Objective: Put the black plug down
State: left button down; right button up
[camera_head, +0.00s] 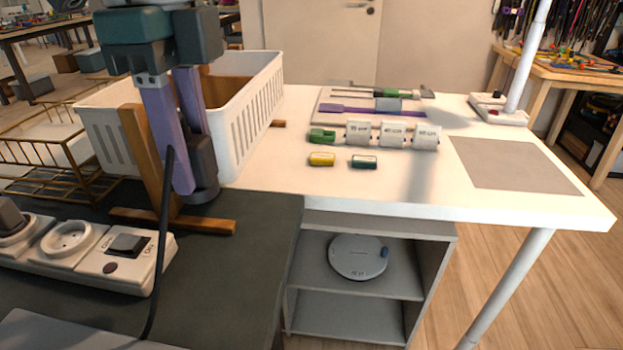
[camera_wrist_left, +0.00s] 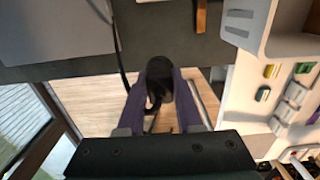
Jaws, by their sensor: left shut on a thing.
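My left gripper (camera_head: 190,182) points down at the left of the head view, its purple fingers shut on the black plug (camera_head: 204,178). The plug is a dark, rounded body. In the left wrist view the plug (camera_wrist_left: 159,72) sits between the purple fingers of the left gripper (camera_wrist_left: 160,82). A black cord (camera_head: 160,240) hangs in front of the wooden stand and runs down past the white power strip (camera_head: 95,264). The strip has an empty round socket (camera_head: 68,238), a dark plug in another socket (camera_head: 10,217) and a switch (camera_head: 126,243). My right gripper is out of view.
A white slotted basket (camera_head: 252,125) and wooden stand (camera_head: 150,160) are close behind the gripper. The dark worktop (camera_head: 230,285) has bare room right of the strip. A white table (camera_head: 300,185) holds small labelled items. A shelf unit (camera_head: 345,318) stands below.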

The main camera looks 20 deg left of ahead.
pick_arm(q)
notch_tip(320, 180, down, 11)
jog(key=shift+r+b, duration=0.1)
jog(key=shift+b, duration=1)
notch_tip(320, 180, down, 4)
jog(key=shift+r+b, duration=0.25)
jog(key=shift+b, duration=0.3)
jog(key=shift+f, duration=0.35)
jog(key=shift+f, duration=0.1)
